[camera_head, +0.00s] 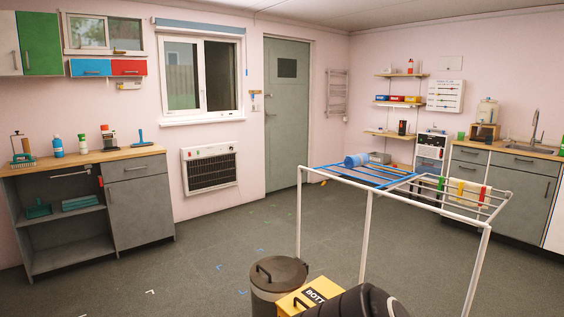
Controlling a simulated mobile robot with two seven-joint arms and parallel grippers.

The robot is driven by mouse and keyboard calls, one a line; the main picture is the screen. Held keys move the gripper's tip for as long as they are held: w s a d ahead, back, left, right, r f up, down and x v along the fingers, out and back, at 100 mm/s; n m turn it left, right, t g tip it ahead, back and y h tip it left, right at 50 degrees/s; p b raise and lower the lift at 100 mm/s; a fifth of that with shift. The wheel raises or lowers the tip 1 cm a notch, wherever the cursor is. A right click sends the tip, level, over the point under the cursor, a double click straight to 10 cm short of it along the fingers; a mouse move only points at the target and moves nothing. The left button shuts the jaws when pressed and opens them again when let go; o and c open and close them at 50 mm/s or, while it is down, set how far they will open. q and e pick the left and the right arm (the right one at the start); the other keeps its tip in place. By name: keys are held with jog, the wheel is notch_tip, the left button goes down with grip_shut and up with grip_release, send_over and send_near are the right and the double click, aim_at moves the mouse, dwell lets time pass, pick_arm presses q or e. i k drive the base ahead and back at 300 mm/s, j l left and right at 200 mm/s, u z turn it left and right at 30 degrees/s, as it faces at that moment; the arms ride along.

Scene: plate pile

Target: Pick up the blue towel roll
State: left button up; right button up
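A blue towel roll (356,160) lies on its side on the blue left part of a white drying rack (368,190), right of the picture's middle. It rests on top of the bars near the rack's far left side, with a grey tray or box (380,157) close to its right. Neither of my grippers shows in the head view, and nothing is seen holding the roll.
A grey lidded bin (277,277) and a yellow bottle box (303,298) stand in front of the rack. Coloured cloths (461,189) hang on its right part. Counters stand left (88,157) and right (505,148). The floor (225,225) between left counter and rack is open.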

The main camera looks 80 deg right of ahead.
aim_at(354, 161)
jog(key=z, duration=3.05)
jog(key=i+j+u, duration=1.2)
jog(key=i+u, duration=0.3)
jog(key=i, duration=0.9)
jog(key=i+j+z, duration=0.1)
jog(key=i+z, duration=0.2)
jog(key=i, duration=0.2)
jog(key=i+j+z, duration=0.3)
jog(key=i, duration=0.2)
jog(key=i+l, duration=0.05)
jog(key=l, duration=0.05)
